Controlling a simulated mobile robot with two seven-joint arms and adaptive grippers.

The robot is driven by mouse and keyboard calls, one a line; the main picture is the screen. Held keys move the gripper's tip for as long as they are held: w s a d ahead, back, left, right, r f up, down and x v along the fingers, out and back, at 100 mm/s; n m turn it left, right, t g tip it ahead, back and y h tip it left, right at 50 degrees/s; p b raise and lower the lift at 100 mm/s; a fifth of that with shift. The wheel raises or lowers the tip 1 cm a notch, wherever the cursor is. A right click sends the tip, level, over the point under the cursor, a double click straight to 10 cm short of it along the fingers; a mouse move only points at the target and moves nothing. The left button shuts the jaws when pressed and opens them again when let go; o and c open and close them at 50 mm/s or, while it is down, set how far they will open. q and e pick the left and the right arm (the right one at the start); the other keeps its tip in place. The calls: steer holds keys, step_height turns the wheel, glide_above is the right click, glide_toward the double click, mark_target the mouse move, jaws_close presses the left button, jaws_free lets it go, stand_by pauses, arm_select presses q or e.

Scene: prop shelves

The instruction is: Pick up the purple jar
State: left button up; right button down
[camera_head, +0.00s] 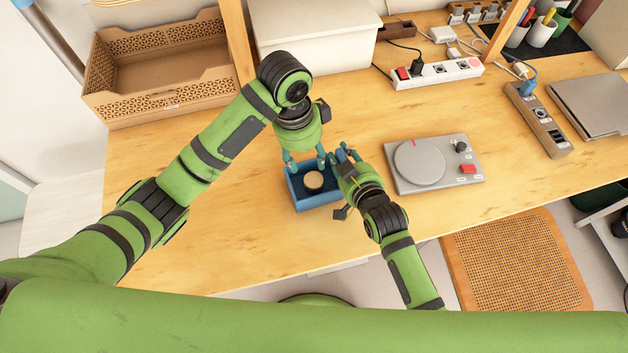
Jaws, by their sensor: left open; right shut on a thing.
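A small blue open box (297,200) sits on the wooden table in front of me. Inside it stands a small round jar (314,182) with a flat tan top and a dark side; its body colour is too dark to tell as purple. My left gripper (305,161) points down at the box's back edge, fingers apart, just behind the jar and not around it. My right gripper (342,155) is shut at the box's right back corner, apparently on its wall; its hand hides that side.
A grey device with a round plate (434,165) lies right of the box. A cardboard tray (165,65) and a white box (312,35) stand behind, with a power strip (437,73) at the back. The table left of the box is clear.

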mark_target(313, 179)
arm_select(q)
steer(key=f, duration=0.3)
steer(key=d+f, duration=0.1)
steer(key=f, duration=0.6)
steer(key=shift+w+d+f, duration=0.15)
steer(key=shift+d+f, duration=0.05)
steer(key=shift+f, duration=0.05)
steer(key=c, duration=0.8)
